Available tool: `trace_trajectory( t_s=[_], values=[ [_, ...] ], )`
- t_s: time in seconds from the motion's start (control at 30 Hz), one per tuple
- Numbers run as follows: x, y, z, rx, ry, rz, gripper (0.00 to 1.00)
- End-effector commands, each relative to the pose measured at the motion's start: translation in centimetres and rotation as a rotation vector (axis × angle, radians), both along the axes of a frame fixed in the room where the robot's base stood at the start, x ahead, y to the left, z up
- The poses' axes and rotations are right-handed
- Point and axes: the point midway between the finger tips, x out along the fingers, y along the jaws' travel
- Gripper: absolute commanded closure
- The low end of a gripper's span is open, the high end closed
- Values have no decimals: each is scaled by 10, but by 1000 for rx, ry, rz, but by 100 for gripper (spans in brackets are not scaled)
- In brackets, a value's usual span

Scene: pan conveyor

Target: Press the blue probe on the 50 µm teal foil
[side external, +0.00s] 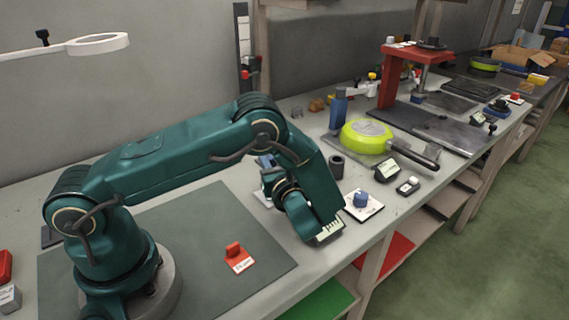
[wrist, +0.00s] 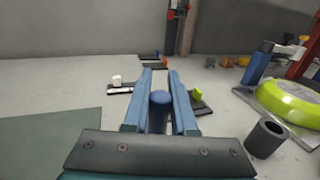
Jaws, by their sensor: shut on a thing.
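In the wrist view my gripper (wrist: 160,97) has its two blue fingers closed around the blue probe (wrist: 159,112), an upright-looking blue cylinder with a rounded top. The fingers point toward the back wall, over the grey bench. In the side view my wrist and forearm hide most of the gripper; a bit of blue (side external: 265,161) shows behind them. I cannot pick out the 50 µm teal foil for certain. A pale card with dark marks (side external: 329,232) lies partly hidden below my wrist.
A white card with a blue knob (side external: 362,205), a small black display (side external: 387,172) and a dark cup (side external: 337,166) stand right of my gripper. A lime pan (side external: 367,135) sits beyond.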

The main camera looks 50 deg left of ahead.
Motion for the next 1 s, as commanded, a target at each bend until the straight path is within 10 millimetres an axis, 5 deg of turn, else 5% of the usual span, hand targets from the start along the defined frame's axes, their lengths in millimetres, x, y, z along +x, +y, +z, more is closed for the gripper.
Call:
trace_trajectory(
  t_s=[1.0],
  values=[
    [0,0,-10,0,0,0,100]
  ],
)
